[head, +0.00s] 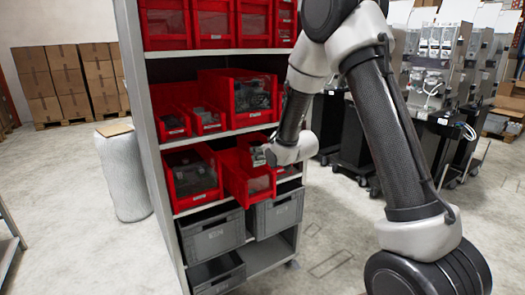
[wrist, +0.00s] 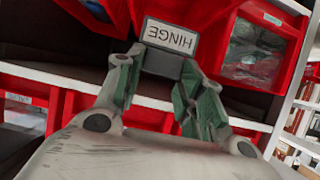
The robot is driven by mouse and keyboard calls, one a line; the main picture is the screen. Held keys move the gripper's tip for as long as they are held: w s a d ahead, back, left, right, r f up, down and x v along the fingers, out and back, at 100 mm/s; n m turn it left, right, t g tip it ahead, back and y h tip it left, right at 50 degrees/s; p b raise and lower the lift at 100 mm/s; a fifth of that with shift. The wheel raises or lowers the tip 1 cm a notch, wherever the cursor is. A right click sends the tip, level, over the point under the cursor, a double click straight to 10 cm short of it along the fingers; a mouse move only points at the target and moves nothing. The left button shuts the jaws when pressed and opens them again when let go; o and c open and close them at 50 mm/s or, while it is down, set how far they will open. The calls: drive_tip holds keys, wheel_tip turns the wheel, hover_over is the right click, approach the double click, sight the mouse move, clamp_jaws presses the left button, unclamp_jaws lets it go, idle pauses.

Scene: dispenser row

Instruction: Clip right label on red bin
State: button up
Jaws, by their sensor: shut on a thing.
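A label (wrist: 171,37), white with the word HINGE in a dark frame, is in the wrist view at upper middle. My gripper (wrist: 160,72) is shut on the dark lower part of this label, which stands up from between the fingertips. Red bin surfaces (wrist: 210,12) lie behind the label; I cannot tell whether it touches them. In the head view my gripper (head: 264,156) is at a red bin (head: 236,182) that juts out from the shelf. My wrist hides part of that bin, and the label is hard to make out there.
The rack (head: 152,130) holds more red bins, such as one at left (head: 193,180) and a large one above (head: 250,95). Grey crates (head: 212,236) stand below. Black and silver machines (head: 440,75) stand at right. Open floor (head: 330,240) lies in front.

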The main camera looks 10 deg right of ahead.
wheel_tip(320, 180, down, 8)
drive_tip(key=shift+r, duration=0.15)
idle(0.7)
drive_tip(key=o, duration=0.9)
drive_tip(key=v, duration=1.2)
